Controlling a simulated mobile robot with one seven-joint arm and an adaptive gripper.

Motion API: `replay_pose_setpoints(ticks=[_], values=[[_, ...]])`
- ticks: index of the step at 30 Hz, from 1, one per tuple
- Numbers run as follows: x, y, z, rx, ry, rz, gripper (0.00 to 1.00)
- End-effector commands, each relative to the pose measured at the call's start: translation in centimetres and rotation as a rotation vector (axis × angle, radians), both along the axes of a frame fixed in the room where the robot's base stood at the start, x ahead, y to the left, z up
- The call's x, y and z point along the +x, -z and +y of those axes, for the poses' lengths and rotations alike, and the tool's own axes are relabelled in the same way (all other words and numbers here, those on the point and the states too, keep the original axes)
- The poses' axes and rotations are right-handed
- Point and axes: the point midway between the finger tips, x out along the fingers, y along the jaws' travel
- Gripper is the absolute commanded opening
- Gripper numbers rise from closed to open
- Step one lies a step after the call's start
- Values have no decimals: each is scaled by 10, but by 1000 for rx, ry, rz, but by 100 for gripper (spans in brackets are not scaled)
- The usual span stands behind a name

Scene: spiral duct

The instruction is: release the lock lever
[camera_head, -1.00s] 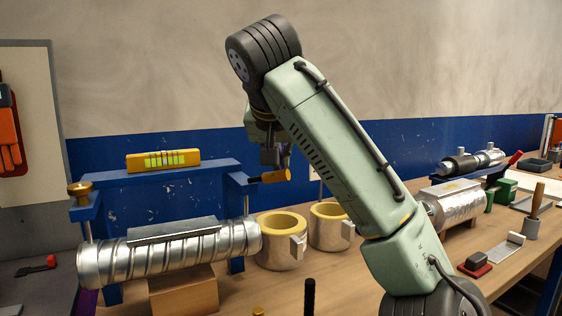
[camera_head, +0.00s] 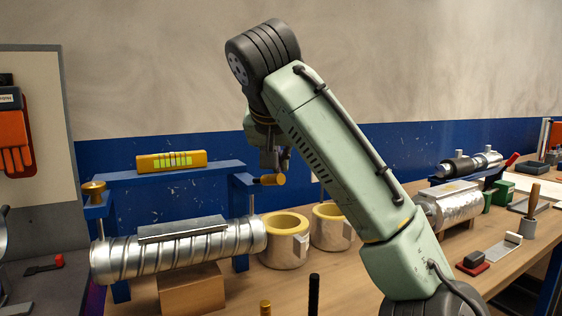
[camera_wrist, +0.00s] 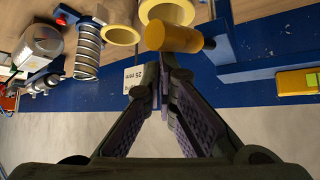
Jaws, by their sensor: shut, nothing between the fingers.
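The lock lever, with a yellow cylindrical grip (camera_head: 270,180), sticks out from the right end of a blue frame (camera_head: 190,173). In the wrist view the yellow grip (camera_wrist: 172,37) lies just beyond my fingertips, beside the blue frame (camera_wrist: 262,68). My gripper (camera_head: 274,168) hangs right at the lever in the head view. Its fingers (camera_wrist: 161,85) are shut together and empty in the wrist view. I cannot tell whether they touch the grip. The lever's pivot is not clear.
A spiral metal duct (camera_head: 180,248) lies below the frame on a wooden block (camera_head: 192,290). Two yellow-rimmed metal rings (camera_head: 284,252) stand to its right. A yellow level (camera_head: 171,160) sits on the frame. The blue-banded wall is behind.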

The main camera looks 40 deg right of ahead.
Motion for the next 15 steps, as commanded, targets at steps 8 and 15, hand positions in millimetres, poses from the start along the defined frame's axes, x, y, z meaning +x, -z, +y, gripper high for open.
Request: replay_pose_setpoints(ticks=[8, 15], values=[[-1, 3, 3, 3, -7, 11, 0], [6, -6, -8, 8, -8, 9, 0]])
